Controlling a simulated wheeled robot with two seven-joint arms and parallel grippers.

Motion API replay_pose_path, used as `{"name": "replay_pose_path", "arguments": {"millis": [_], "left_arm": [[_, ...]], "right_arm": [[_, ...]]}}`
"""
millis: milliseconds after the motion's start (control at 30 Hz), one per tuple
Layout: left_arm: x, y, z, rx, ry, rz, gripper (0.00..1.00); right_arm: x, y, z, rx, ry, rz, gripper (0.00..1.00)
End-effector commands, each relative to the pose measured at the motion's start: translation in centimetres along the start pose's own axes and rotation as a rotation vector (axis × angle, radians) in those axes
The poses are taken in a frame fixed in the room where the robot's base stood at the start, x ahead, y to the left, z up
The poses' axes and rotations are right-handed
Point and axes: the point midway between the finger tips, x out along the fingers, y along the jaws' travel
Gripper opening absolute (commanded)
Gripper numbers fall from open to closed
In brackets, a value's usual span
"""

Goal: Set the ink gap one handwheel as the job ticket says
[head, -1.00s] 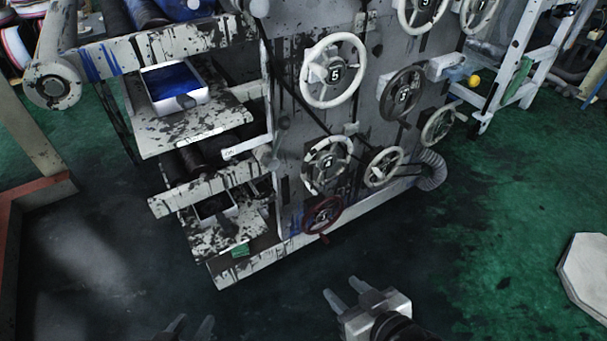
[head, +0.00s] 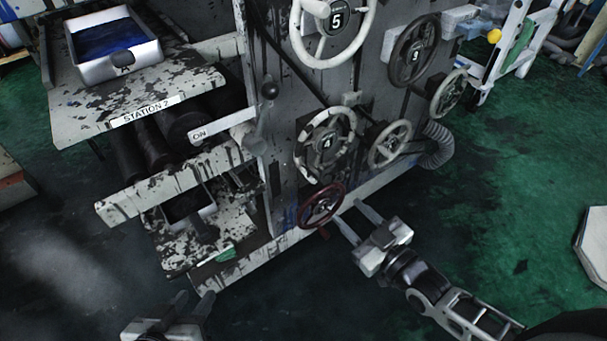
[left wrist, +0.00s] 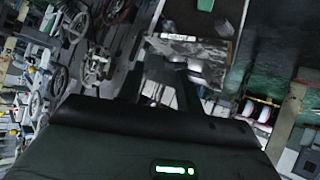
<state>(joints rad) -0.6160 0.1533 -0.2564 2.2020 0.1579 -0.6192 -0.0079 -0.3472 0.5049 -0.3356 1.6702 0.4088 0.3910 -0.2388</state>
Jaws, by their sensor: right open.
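Several handwheels are on the grey machine side in the head view. A small dark red handwheel (head: 304,222) sits lowest, its number too small to read. A black-spotted white wheel marked 4 (head: 301,157) is just above it. I cannot tell which is ink gap one, and I see no readable job ticket. My right gripper (head: 348,211) is open and empty, its fingertips close to the right side of the red wheel; I cannot tell whether they touch. My left gripper (head: 197,294) looks open and empty, low in front of the machine.
A white wheel marked 5 (head: 331,62), a dark wheel (head: 397,57) and smaller pale wheels (head: 376,161) crowd the panel. Green floor (head: 500,190) is clear at right.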

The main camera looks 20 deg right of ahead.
Motion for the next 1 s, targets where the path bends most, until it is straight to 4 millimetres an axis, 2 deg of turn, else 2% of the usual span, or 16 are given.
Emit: {"name": "replay_pose_path", "arguments": {"millis": [67,267,367,667,800,1000], "left_arm": [[1.0,-0.1,1.2,0.002,-0.009,0.007,0.36],[1.5,0.0,1.6,0.001,-0.023,0.016,0.36],[1.8,0.0,1.9,0.000,-0.031,0.020,0.36],[3.4,0.0,3.6,-0.002,-0.065,0.037,0.36],[3.7,0.1,3.6,0.000,-0.050,0.044,0.36],[3.6,0.3,2.8,0.003,-0.003,0.051,0.36]], "right_arm": [[0.1,-0.1,1.4,-0.003,0.004,0.001,0.41],[1.2,0.0,1.5,-0.005,0.011,0.004,0.41],[2.8,0.0,1.4,-0.005,0.012,0.005,0.41],[9.3,0.0,1.5,-0.004,0.012,0.004,0.41],[12.2,0.0,1.5,-0.005,0.011,0.003,0.41],[15.0,0.0,1.4,-0.004,0.009,0.003,0.41]]}}
